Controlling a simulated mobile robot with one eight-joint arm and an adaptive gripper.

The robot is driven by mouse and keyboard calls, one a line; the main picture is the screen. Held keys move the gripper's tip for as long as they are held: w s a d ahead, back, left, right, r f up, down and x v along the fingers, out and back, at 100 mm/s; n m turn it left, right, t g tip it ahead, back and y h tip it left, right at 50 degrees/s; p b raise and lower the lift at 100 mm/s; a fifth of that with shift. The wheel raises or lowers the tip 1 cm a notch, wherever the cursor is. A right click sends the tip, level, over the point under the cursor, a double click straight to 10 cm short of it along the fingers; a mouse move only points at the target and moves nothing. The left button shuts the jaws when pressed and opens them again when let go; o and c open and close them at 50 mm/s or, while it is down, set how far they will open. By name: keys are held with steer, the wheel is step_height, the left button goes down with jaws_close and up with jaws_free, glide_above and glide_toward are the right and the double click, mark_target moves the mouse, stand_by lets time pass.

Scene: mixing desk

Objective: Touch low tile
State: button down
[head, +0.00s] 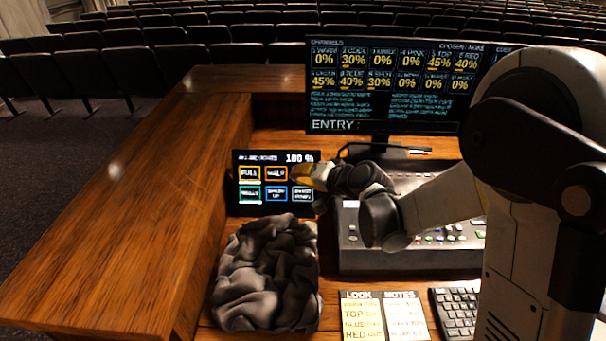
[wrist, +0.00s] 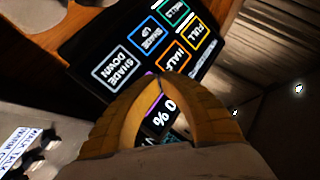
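A small black touch panel (head: 250,211) stands upright on the desk; its header reads 100 %. A yellow FULL tile (head: 249,173), an orange HALF tile (head: 276,173), a green tile (head: 249,194) and blue SHADE UP (head: 276,194) and SHADE DOWN (head: 302,195) tiles show. The top-right tile is behind my gripper (head: 298,173); no LOW label is readable. In the wrist view my gripper (wrist: 160,76) has its yellow fingertips together, over the panel beside HALF (wrist: 172,58). A bit of purple edge shows beside the tips. Nothing is held. I cannot tell whether they touch the glass.
A large monitor (head: 400,55) stands behind, with a mixing console (head: 430,255) below it. A dark crumpled cloth (head: 268,275) lies in front of the panel. A notes card (head: 385,316) and a keyboard (head: 457,312) lie at the front. The left wooden desktop (head: 130,220) is clear.

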steer(key=shift+w+f, duration=0.2)
steer(key=shift+w, duration=0.2)
steer(key=shift+w+f+b, duration=0.15)
steer(key=shift+w+b, duration=0.1)
steer(key=shift+b, duration=0.15)
stand_by(0.5)
stand_by(0.4)
steer(key=shift+s+r, duration=0.35)
steer(key=shift+s, duration=0.25)
steer(key=shift+s, duration=0.1)
steer(key=s+r+p, duration=0.1)
steer(key=s, duration=0.1)
steer(key=s+r+p, duration=0.1)
steer(key=s, duration=0.1)
steer(key=shift+s+a+r, duration=0.1)
steer(key=shift+s+r, duration=0.05)
steer(key=shift+r, duration=0.05)
stand_by(0.6)
